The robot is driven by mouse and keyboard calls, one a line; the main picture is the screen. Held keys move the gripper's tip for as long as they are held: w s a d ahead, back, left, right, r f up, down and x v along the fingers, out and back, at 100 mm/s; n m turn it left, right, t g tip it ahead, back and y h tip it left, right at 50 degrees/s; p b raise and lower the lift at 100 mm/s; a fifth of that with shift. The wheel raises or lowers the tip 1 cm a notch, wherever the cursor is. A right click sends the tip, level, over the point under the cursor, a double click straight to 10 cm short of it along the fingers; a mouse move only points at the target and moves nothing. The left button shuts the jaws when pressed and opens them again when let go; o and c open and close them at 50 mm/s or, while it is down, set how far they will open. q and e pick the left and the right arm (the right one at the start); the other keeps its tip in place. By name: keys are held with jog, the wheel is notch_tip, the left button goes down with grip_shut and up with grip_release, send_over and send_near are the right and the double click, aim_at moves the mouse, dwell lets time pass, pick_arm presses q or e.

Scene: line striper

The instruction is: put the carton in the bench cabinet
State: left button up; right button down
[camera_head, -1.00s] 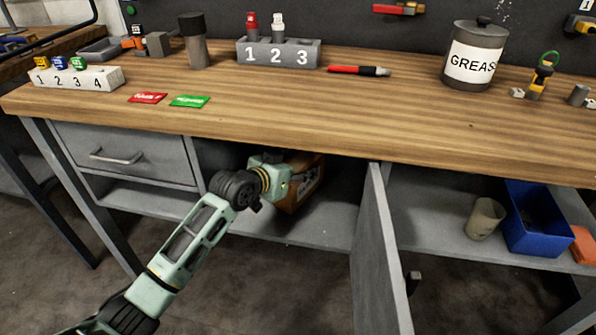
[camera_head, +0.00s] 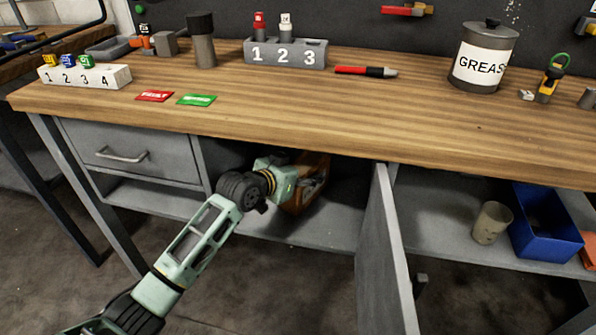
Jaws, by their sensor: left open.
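The carton (camera_head: 318,160), an orange-brown box, sits inside the open middle bay of the bench cabinet (camera_head: 270,228), under the worktop. My left arm reaches into this bay from the lower left. My left gripper (camera_head: 312,186) is open at the carton's near side, and its fingers cover part of the box. I cannot tell whether they touch it. The cabinet door (camera_head: 378,250) stands swung open towards me, to the right of the bay. My right gripper is not in view.
The worktop (camera_head: 300,110) hangs just above my left gripper. A drawer (camera_head: 125,152) is left of the bay. Right of the door, a lower shelf holds a beige cup (camera_head: 491,222) and a blue bin (camera_head: 545,225). A grease can (camera_head: 482,55) stands on top.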

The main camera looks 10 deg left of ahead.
pick_arm(q)
jog(key=p+v, duration=0.1)
jog(key=v, duration=0.5)
jog(key=shift+p, duration=0.4)
jog(key=p+v, duration=0.1)
jog(key=v, duration=0.5)
jog(key=shift+g+y, duration=0.4)
jog(key=shift+g, duration=0.3)
jog(key=s+f, duration=0.1)
jog(key=f, duration=0.1)
jog(key=s+f, duration=0.2)
jog(key=s+d+f, duration=0.1)
jog(key=f, duration=0.1)
jog(key=shift+s+d+f, duration=0.15)
jog(key=shift+s+f, duration=0.2)
jog(key=s+f+n+g+y, duration=0.1)
jog(key=s+f+g, duration=0.1)
jog(key=s+f, duration=0.3)
jog(key=s+a+f+n+g+y, duration=0.1)
jog(key=s+f, duration=0.5)
jog(key=s, duration=0.7)
jog(key=s+a+f+g+y, duration=0.1)
jog(key=s+f+g, duration=0.3)
jog(key=s, duration=0.6)
jog(key=shift+a+f+n+g+y, duration=0.3)
jog(key=shift+f+n+y, duration=0.1)
jog(key=shift+f+y, duration=0.4)
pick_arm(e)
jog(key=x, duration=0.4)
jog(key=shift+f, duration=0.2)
